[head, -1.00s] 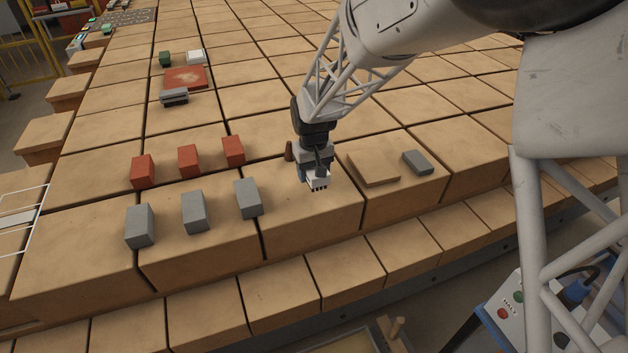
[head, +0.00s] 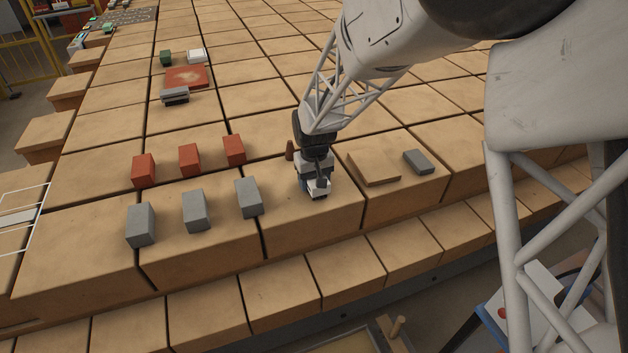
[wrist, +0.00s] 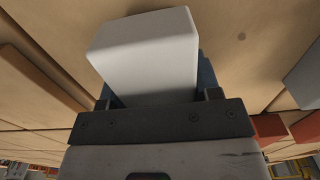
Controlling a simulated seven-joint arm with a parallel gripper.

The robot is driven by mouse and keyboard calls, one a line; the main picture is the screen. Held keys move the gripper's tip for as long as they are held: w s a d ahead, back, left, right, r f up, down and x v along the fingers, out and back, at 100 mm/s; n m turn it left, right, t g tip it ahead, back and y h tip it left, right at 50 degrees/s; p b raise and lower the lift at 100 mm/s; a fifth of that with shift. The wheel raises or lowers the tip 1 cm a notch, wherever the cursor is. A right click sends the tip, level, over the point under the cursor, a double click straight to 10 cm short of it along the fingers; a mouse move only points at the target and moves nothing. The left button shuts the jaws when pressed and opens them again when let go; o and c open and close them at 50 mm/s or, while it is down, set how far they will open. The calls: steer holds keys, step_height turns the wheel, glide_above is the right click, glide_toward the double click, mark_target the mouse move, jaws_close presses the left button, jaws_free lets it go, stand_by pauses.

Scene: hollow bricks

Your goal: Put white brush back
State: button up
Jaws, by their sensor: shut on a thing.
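My gripper (head: 316,178) is shut on the white brush (head: 319,187), which shows as a white block with a dark underside. The brush is low over the front part of a tan block, or touching it; I cannot tell which. In the wrist view the white body of the brush (wrist: 150,55) sticks out beyond the dark finger mount of my gripper (wrist: 158,98). Its bristles are hidden there.
Grey bricks (head: 194,211) and red bricks (head: 189,160) stand in two rows to the left. A flat tan slab (head: 372,168) and a grey block (head: 418,161) lie to the right. A red plate (head: 187,77) lies farther back.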

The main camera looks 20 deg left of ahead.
steer(key=shift+f, duration=0.15)
steer(key=o, duration=1)
steer(key=shift+r, duration=0.2)
steer(key=shift+r, duration=6)
